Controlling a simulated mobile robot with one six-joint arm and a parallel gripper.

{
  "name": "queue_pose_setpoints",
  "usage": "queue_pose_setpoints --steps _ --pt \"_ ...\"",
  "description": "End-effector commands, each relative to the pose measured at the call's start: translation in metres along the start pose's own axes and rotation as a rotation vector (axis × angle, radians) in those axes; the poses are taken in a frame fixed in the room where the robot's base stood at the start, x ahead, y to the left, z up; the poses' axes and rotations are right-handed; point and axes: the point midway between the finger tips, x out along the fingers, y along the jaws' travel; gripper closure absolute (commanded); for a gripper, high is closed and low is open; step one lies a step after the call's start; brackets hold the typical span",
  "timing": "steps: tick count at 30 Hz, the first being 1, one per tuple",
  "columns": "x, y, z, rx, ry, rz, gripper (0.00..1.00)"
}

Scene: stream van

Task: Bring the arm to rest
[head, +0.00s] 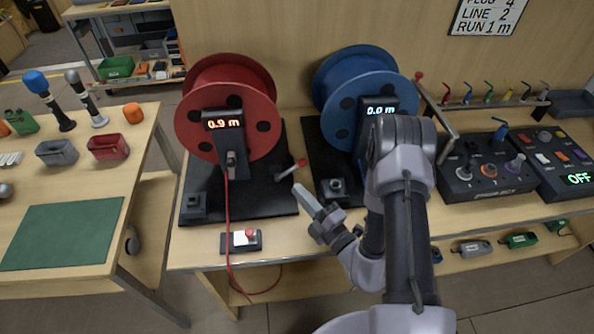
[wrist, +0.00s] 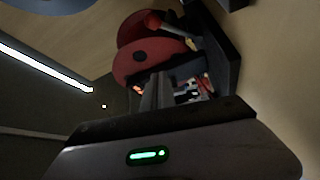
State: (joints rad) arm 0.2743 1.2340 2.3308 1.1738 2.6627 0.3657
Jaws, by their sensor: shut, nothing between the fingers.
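My arm rises at the right of centre in the head view, with its elbow up in front of the blue reel. My gripper (head: 308,200) is shut and empty. It hangs over the workbench between the red reel's base and the blue reel's base, tilted up toward the left. In the wrist view the closed fingers (wrist: 160,95) point toward the red reel, which shows sideways. I cannot tell how far the fingertips are above the bench.
The red reel (head: 215,85) reads 0.9 m; its red cable hangs over the bench front. The blue reel (head: 345,75) reads 0.0 m. A button box (head: 240,241) lies below the gripper's left. Control panels (head: 480,180) stand at right. A side table (head: 120,190) is left.

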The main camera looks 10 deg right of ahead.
Motion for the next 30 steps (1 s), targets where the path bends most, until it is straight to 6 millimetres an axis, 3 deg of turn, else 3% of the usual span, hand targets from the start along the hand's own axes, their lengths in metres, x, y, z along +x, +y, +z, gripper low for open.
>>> queue_pose_setpoints --steps 4,7,8,9,11,12,15,18,20,22,23,27,30 --pt "0.004 0.006 -0.005 -0.016 0.027 0.007 1.0" --pt "0.02 0.044 -0.044 -0.131 0.199 0.052 1.0" --pt "0.024 0.062 -0.064 -0.195 0.288 0.076 1.0" --pt "0.026 0.087 -0.098 -0.3 0.429 0.112 1.0" --pt "0.016 0.12 -0.154 -0.497 0.666 0.175 1.0" --pt "0.0 0.138 -0.191 -0.656 0.837 0.223 1.0" --pt "-0.063 0.154 -0.255 -1.109 1.256 0.345 1.0" --pt "-0.125 0.148 -0.265 -1.614 1.631 0.455 1.0" --pt "-0.151 0.145 -0.247 -1.937 1.83 0.506 1.0" --pt "-0.167 0.151 -0.217 -2.304 2.023 0.538 1.0" --pt "-0.169 0.158 -0.204 2.264 -1.93 -0.5 1.0" --pt "-0.167 0.196 -0.161 1.963 -1.513 -0.328 1.0" --pt "-0.165 0.214 -0.149 1.862 -1.389 -0.268 1.0"
